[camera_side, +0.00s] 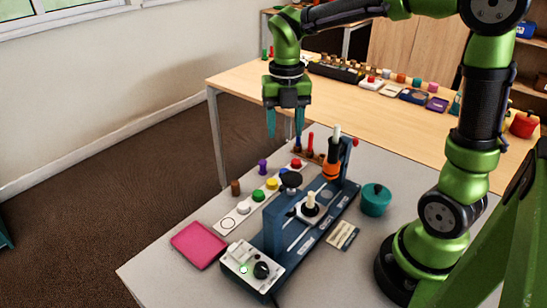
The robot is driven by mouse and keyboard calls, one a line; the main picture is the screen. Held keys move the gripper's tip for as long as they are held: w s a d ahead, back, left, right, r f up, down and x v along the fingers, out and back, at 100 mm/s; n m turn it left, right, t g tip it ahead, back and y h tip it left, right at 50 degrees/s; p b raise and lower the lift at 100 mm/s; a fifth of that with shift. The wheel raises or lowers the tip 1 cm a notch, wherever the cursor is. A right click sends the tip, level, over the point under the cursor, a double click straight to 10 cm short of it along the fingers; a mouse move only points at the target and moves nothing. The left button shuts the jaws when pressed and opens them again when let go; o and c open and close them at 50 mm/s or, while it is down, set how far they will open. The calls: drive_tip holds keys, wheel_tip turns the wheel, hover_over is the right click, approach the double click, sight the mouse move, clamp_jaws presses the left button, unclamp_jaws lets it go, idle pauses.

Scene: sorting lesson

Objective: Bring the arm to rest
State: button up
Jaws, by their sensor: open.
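My gripper (285,128) hangs from the green arm with its fingers pointing down. The two teal fingers are apart, and nothing shows between them. It is above the far left part of the grey table (165,275), behind the row of coloured pieces. It looks clear of the things below, but its exact height is hard to tell. The arm is bent over the table from its base at the right.
A blue device (285,240) stands mid-table, with an orange piece (331,171) at its far end. A white strip (231,219) with coloured pieces, a pink tray (198,245) and a teal pot (376,199) surround it. A wooden table (235,80) stands behind.

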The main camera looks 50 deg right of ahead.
idle(0.3)
drive_tip(key=s+a+r+m+t+y, duration=0.1)
drive_tip(key=s+m, duration=0.4)
drive_tip(key=m, duration=1)
drive_tip(key=s+a+r+m+t+y, duration=0.1)
drive_tip(key=s+m+t, duration=0.5)
drive_tip(key=m, duration=1)
drive_tip(key=shift+s+a+r, duration=0.3)
drive_tip(key=shift+a+r, duration=0.35)
drive_tip(key=shift+r, duration=0.25)
